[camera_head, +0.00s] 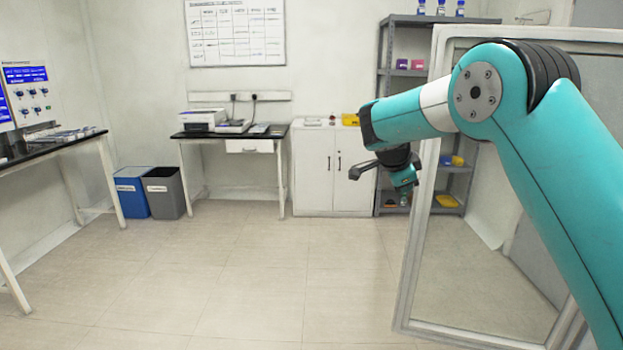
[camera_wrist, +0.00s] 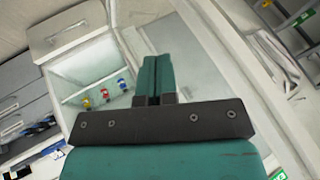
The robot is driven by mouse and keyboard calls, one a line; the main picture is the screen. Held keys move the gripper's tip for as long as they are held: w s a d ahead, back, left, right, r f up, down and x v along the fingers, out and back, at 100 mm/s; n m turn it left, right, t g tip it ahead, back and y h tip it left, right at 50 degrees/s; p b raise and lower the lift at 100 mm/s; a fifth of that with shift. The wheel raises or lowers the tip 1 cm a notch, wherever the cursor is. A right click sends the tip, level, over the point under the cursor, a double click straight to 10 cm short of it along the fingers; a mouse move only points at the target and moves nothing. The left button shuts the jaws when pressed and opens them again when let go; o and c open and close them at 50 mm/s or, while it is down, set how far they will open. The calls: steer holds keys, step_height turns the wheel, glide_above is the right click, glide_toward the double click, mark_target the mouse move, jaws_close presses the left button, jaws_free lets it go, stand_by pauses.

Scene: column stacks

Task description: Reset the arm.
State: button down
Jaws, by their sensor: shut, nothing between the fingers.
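My arm reaches in from the right side of the head view, teal with a white band, bent at the elbow. My gripper (camera_head: 404,190) hangs at its end, in front of the white cabinet and the grey shelf. In the wrist view, the two teal fingers of my gripper (camera_wrist: 155,62) lie together, shut with nothing between them. The gripper holds no object and touches nothing that I can see.
A white-framed panel (camera_head: 413,270) stands at the right, close behind my arm. A grey shelf (camera_head: 409,18) and a white cabinet (camera_head: 333,185) stand at the back. A bench (camera_head: 52,148) is at the left, with blue (camera_head: 131,192) and grey (camera_head: 164,193) bins beyond. The middle floor is clear.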

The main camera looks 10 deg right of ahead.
steer(key=s+a+r+n+g+y, duration=0.1)
steer(key=s+a+r+n+y, duration=0.15)
steer(key=s+a+n, duration=0.5)
steer(key=s+a+r+n+y, duration=0.1)
steer(key=s+a+n+y, duration=0.35)
steer(key=s+n, duration=0.55)
steer(key=s+a+n+g+y, duration=0.1)
steer(key=s+a+n, duration=0.2)
steer(key=s, duration=0.9)
steer(key=s+a+f+n+g+y, duration=0.1)
steer(key=s+a+n, duration=0.3)
steer(key=s, duration=0.9)
steer(key=shift+s+f+n+g+y, duration=0.15)
steer(key=shift+n+g+y, duration=0.5)
steer(key=shift+n, duration=0.4)
steer(key=shift+a, duration=0.1)
